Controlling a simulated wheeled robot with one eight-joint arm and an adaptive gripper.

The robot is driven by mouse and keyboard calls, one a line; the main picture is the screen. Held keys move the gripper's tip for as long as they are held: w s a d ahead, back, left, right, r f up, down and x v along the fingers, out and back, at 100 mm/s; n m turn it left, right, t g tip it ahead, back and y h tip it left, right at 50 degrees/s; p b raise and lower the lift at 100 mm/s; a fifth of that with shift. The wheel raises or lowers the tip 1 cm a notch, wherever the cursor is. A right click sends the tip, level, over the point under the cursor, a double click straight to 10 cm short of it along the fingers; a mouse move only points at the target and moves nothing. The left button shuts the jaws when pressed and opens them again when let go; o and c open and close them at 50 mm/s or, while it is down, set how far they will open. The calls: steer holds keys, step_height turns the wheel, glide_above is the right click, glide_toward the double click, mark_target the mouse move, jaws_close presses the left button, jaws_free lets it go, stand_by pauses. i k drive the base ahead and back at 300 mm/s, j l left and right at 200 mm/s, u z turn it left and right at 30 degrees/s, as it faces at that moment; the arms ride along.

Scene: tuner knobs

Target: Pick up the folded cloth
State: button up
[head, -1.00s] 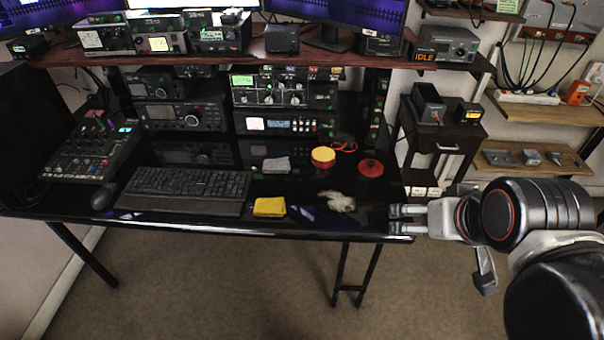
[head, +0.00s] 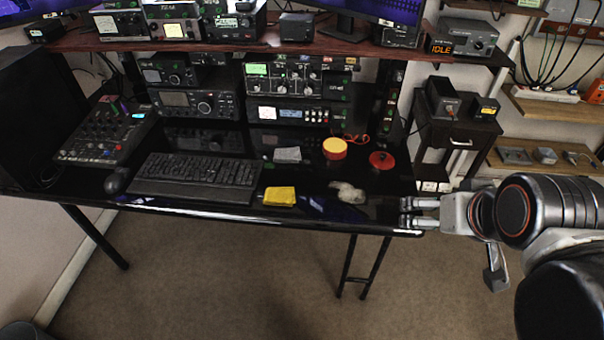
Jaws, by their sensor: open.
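A yellow folded cloth or pad (head: 279,196) lies flat near the front edge of the black desk (head: 225,212), right of the keyboard. A small grey folded piece (head: 287,155) lies further back; I cannot tell whether it is also cloth. A crumpled whitish rag (head: 348,192) lies right of the yellow one. My gripper (head: 404,212) is open and empty at the desk's front right corner, fingers pointing left. It is clearly apart from all three.
A yellow-topped round red item (head: 334,148) and a red round item (head: 381,160) stand behind the rag. The keyboard (head: 195,178) and mouse (head: 117,181) fill the front left. Stacked radios (head: 293,90) line the back. Open carpet (head: 230,280) lies before the desk.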

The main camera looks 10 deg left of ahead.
mark_target(274, 195)
steer(key=i+j, duration=0.1)
steer(key=j, duration=1.6)
